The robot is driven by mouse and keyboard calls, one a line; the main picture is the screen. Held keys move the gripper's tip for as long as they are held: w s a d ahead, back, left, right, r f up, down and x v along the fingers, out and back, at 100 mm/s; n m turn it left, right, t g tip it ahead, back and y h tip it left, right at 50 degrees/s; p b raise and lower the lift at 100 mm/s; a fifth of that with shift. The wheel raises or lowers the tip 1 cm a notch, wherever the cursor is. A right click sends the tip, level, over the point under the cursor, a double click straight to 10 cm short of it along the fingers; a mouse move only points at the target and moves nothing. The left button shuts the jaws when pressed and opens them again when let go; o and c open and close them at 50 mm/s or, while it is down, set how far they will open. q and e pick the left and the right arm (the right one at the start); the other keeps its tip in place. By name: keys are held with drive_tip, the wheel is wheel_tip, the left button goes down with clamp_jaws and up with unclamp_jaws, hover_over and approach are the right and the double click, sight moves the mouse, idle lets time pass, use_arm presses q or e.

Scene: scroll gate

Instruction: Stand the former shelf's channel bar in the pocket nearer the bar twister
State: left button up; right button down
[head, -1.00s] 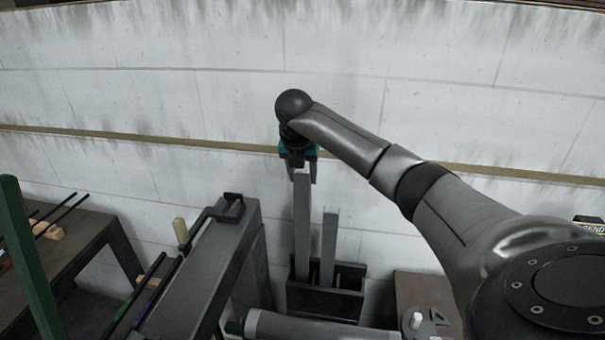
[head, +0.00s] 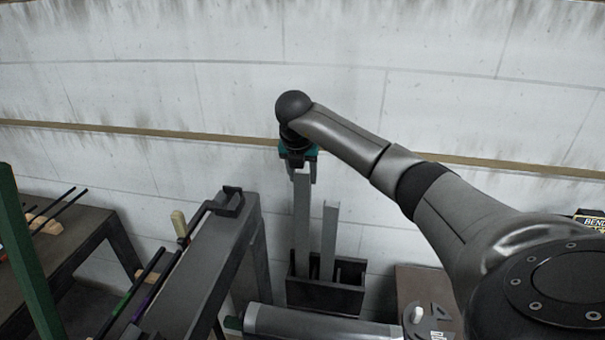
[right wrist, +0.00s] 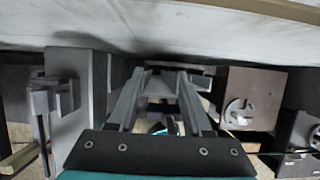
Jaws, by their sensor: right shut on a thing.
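A grey channel bar (head: 302,225) stands about upright, with my right gripper (head: 300,168) shut on its top end. The right wrist view looks down past this gripper's fingers (right wrist: 160,85). The bar's lower end is hidden behind the front wall of a dark pocket rack (head: 325,298), at the rack's left end. I cannot tell whether it touches the pocket floor. A second, shorter-looking grey bar (head: 329,240) stands in the rack just right of it. My left gripper is not in view.
A grey bench with a black handle (head: 229,203) stands left of the rack. A brown plate (head: 420,283) with a white knob is to the right. A pale wall rises behind.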

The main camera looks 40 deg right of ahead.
sight(303, 202)
drive_tip(key=shift+f+b, duration=2.9)
drive_tip(key=shift+f, duration=1.4)
unclamp_jaws()
idle(0.7)
drive_tip(key=shift+r+p, duration=2.7)
drive_tip(key=shift+r, duration=0.8)
